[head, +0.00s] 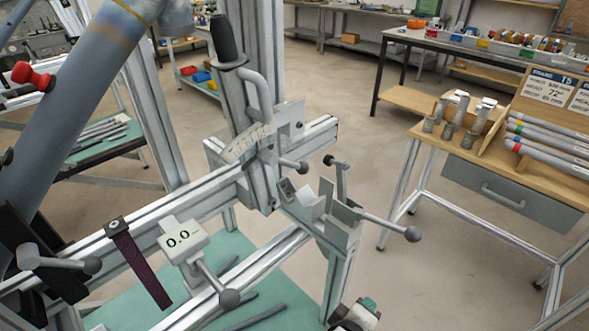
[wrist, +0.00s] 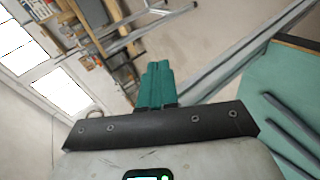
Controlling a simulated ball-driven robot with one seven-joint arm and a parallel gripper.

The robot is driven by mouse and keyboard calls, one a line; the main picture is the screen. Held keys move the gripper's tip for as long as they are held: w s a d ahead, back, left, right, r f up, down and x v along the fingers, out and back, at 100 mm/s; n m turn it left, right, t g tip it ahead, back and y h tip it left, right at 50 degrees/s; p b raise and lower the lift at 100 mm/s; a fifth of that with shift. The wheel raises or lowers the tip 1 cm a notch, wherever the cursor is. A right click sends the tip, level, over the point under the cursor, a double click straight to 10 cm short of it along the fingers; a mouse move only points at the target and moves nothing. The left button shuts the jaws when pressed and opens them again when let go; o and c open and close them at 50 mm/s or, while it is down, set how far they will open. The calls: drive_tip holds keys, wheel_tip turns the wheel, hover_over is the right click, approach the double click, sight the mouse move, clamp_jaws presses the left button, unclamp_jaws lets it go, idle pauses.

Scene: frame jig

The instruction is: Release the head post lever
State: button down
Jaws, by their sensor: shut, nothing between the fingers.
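The frame jig has an upright post (head: 232,100) with a marked angle scale (head: 250,143) at its foot. A bent grey handle (head: 262,92) and a black grip (head: 226,42) stand at this post. A short ball-ended lever (head: 292,166) sticks out to the right below the scale. Other ball-ended levers show on the right bracket (head: 392,227) and on the lower rail (head: 215,285). I cannot tell which is the head post lever. My gripper (head: 369,303) is at the bottom, below and right of these levers. Its teal fingers (wrist: 155,84) are shut and empty, touching none of them.
A wooden bench (head: 430,140) with tubes and a drawer stands at right. Open floor (head: 400,285) lies between bench and jig.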

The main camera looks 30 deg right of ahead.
sight(287, 163)
drive_tip(key=w+a+r+n+t+p, duration=0.2)
drive_tip(key=a+r+n+t, duration=0.1)
drive_tip(key=a+r, duration=0.3)
drive_tip(key=w+a+r+n+t+h+p, duration=0.1)
drive_tip(key=w+a+r+n+t+p, duration=0.2)
drive_tip(key=a+r+t, duration=0.2)
drive_tip(key=w+a+r+n+t+h+p, duration=0.1)
drive_tip(key=w+a+r+n+t+p, duration=0.1)
drive_tip(key=a+r, duration=0.6)
drive_tip(key=shift+w+r+n+t+p, duration=0.25)
drive_tip(key=shift+r+n+t+p, duration=0.25)
drive_tip(key=shift+r+t, duration=0.45)
drive_tip(key=shift+d, duration=0.1)
drive_tip(key=s+d+p+x, duration=0.2)
drive_tip(key=p+x, duration=0.3)
drive_tip(key=x, duration=0.7)
drive_tip(key=shift+w+d+r, duration=0.35)
drive_tip(key=shift+d+r, duration=0.05)
drive_tip(key=shift+f+b, duration=0.1)
drive_tip(key=shift+b, duration=0.45)
